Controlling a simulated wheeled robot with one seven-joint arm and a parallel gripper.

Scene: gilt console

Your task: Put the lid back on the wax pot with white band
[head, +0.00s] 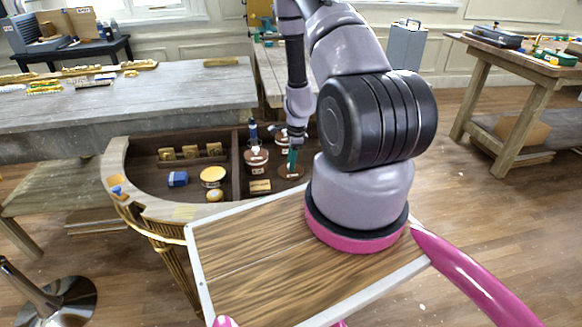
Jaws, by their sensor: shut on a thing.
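My gripper (292,163) points down into the right part of the curved console. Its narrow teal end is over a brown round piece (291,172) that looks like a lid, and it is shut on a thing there. The fingertips are too small to show the grip clearly. A dark red-brown pot (257,160) with a pale band stands just left of my gripper. A similar pot (282,139) stands behind my gripper, partly hidden by it. I cannot tell which one is the wax pot with white band, nor whether the brown piece touches the console floor.
The console (118,165) has a raised curved rim and a divider (237,170) left of the pots. Left of it lie a blue block (178,179), a yellow-topped tin (212,175) and small gold pieces (190,152). A blue-topped bottle (253,130) stands behind the left pot.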

